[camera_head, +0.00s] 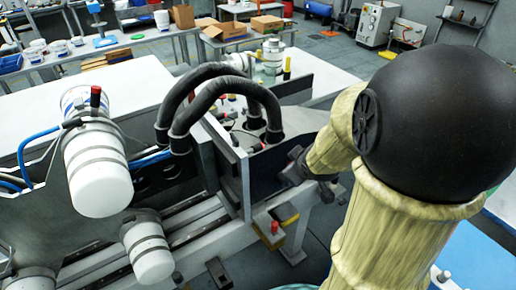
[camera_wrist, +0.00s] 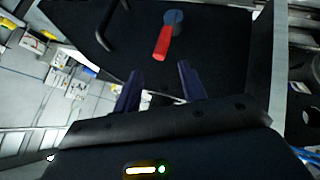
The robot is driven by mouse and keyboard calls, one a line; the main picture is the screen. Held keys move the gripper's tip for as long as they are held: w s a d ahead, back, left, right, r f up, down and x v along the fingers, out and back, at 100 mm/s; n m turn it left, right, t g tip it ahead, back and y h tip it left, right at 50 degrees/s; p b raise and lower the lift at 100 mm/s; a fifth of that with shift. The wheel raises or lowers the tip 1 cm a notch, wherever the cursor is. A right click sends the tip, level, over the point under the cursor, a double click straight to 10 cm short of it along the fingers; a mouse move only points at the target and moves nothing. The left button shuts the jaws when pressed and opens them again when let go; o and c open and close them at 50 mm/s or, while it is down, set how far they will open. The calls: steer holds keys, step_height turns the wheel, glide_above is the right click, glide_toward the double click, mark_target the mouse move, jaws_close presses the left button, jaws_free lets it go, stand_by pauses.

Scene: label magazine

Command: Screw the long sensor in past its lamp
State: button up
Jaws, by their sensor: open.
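My gripper (camera_wrist: 160,70) is open in the wrist view, its two dark fingers apart with nothing between them. Just beyond the fingertips, a red bar-like part (camera_wrist: 161,43) sticks out from a round grey-blue mount (camera_wrist: 174,19) on a dark panel (camera_wrist: 215,50). I cannot tell whether this red part is the long sensor, and I cannot make out a lamp. In the head view my gripper (camera_head: 293,163) is at the right side of the machine box (camera_head: 233,172), partly hidden by my arm. The red part does not show there.
Two thick black hoses (camera_head: 212,72) arch over the machine box. White cylinders (camera_head: 98,178) with a red-topped fitting (camera_head: 96,97) stand at the left. In the wrist view a black bar (camera_wrist: 108,25) lies left of the red part, and a grey frame edge (camera_wrist: 278,60) borders the panel at right.

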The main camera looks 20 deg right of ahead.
steer(key=w+d+r+n+t+y, duration=0.2)
steer(key=d+r+n+t+y, duration=0.3)
steer(key=n, duration=0.5)
steer(key=n+g+y+b, duration=0.2)
steer(key=n+y, duration=0.4)
steer(key=n, duration=0.4)
glide_toward(262, 148)
steer(key=v, duration=0.6)
steer(key=shift+d, duration=0.15)
steer(key=p+x, duration=0.3)
steer(key=x, duration=1.4)
steer(key=shift+a+p, duration=0.3)
steer(key=shift+p, duration=0.1)
jaws_close()
